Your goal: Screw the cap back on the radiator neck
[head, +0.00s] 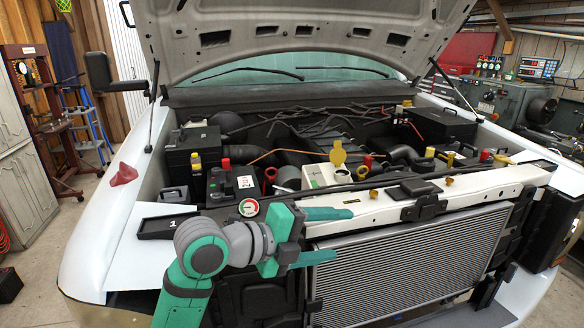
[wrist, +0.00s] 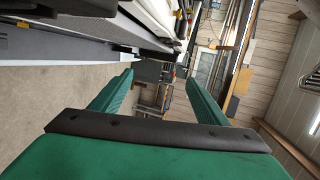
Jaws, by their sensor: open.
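My gripper (head: 325,236) is open, its two green fingers pointing right, in front of the cream crossbar above the radiator (head: 415,262). Nothing shows between the fingers. The wrist view shows the open gripper (wrist: 160,92) with an empty gap. A small round disc (head: 248,207) with a white face and red and green marks sits behind my wrist; I cannot tell whether it is the radiator cap or a gauge. I cannot make out the radiator neck with certainty; part of the bay's front edge is hidden behind my arm.
A shallow black tray marked 1 (head: 168,226) lies on the left fender, near a red cloth (head: 124,175). A yellow cap (head: 338,153) stands on a pale reservoir in the crowded engine bay. The raised hood (head: 300,40) hangs above.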

